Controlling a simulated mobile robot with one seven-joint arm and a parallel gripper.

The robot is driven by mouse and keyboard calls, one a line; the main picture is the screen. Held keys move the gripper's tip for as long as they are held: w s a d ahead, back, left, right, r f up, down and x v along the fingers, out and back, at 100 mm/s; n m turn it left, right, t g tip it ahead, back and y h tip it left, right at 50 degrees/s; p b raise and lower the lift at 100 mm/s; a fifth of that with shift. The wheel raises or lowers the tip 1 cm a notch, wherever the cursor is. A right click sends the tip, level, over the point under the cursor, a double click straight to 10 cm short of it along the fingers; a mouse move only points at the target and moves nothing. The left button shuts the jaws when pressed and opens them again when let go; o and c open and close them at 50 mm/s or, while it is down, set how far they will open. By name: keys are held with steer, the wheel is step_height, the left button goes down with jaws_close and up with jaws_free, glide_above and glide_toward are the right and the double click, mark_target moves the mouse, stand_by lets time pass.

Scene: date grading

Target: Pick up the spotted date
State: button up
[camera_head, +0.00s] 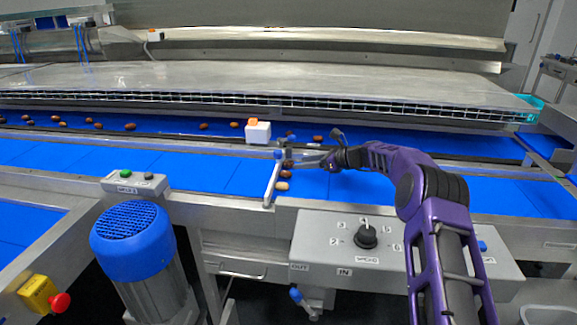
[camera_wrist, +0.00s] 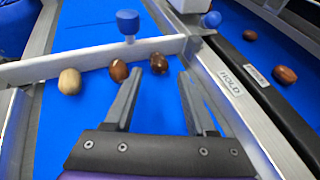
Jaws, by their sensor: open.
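Three dates lie in a row on the blue belt along a metal bar. In the wrist view they are a pale tan date (camera_wrist: 70,81) at the left, a glossy brown date (camera_wrist: 119,70) in the middle and a darker brown date (camera_wrist: 159,63) at the right. Spots cannot be told from glints at this size, so I cannot tell which is spotted. My gripper (camera_wrist: 159,76) is open and empty, its fingertips just short of the darker date, which lies ahead of the gap. In the head view my gripper (camera_head: 294,159) is low over the belt by the bar.
The metal diverter bar (camera_head: 271,184) crosses the near belt. A blue knob (camera_wrist: 128,22) stands behind the bar. A rail with a HOLD label (camera_wrist: 229,79) runs at the right of my gripper. Several brown dates, one here (camera_head: 130,127), lie on the far belt. The near belt's right side is clear.

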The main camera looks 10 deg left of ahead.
mark_target(288, 164)
steer(key=x, duration=0.4)
steer(key=shift+a+f, duration=0.15)
steer(key=shift+f, duration=0.05)
steer(key=c, duration=0.7)
steer(key=shift+r, duration=0.15)
